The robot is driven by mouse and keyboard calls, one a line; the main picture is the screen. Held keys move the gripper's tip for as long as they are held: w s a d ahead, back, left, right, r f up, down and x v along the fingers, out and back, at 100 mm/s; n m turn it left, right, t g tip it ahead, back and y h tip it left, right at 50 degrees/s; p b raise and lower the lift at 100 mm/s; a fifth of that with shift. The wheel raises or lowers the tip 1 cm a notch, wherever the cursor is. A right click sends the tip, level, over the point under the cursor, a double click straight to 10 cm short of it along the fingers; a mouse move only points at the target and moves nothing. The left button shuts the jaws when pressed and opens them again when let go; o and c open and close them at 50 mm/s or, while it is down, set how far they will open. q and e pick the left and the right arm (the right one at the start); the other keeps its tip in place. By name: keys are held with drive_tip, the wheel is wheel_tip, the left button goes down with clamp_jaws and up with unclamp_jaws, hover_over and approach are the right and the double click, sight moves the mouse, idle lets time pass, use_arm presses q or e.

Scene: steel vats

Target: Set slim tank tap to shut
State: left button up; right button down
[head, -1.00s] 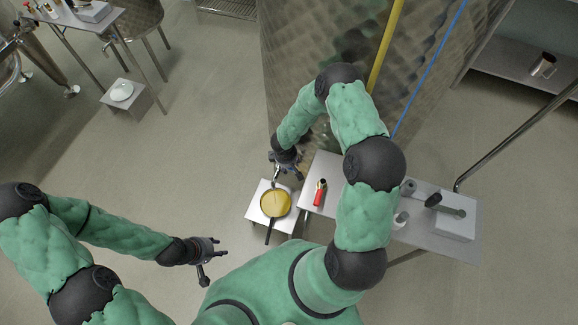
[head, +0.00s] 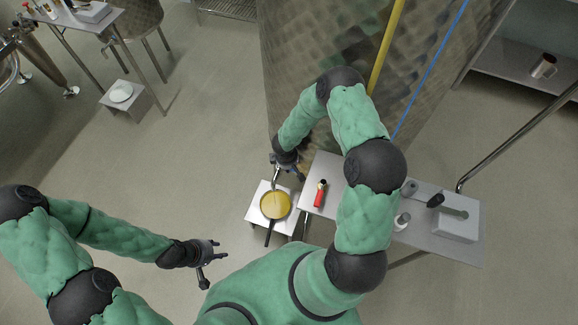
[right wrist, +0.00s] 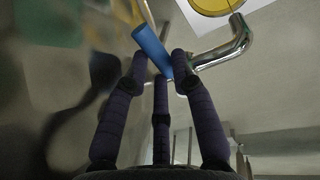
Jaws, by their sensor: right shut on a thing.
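The slim tank (head: 300,50) is a tall, patterned steel vat at the top centre of the head view. In the right wrist view its tap shows a blue lever (right wrist: 152,50) and a curved chrome spout (right wrist: 222,55). My right gripper (right wrist: 160,72) is shut on the blue lever, its fingers around it. In the head view my right gripper (head: 287,166) is low beside the tank, and the tap is mostly hidden by it. My left gripper (head: 213,262) is open and empty over the floor at lower left.
A pan of yellow liquid (head: 275,205) sits on a low white stand (head: 254,213) below the right gripper. A table (head: 322,170) to the right carries a red bottle (head: 320,192) and a grey box (head: 455,226).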

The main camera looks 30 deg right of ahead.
drive_tip(key=shift+w+d+n+b, duration=0.15)
drive_tip(key=shift+d+n+b, duration=0.05)
drive_tip(key=shift+n+b, duration=0.35)
drive_tip(key=c, duration=1)
unclamp_jaws()
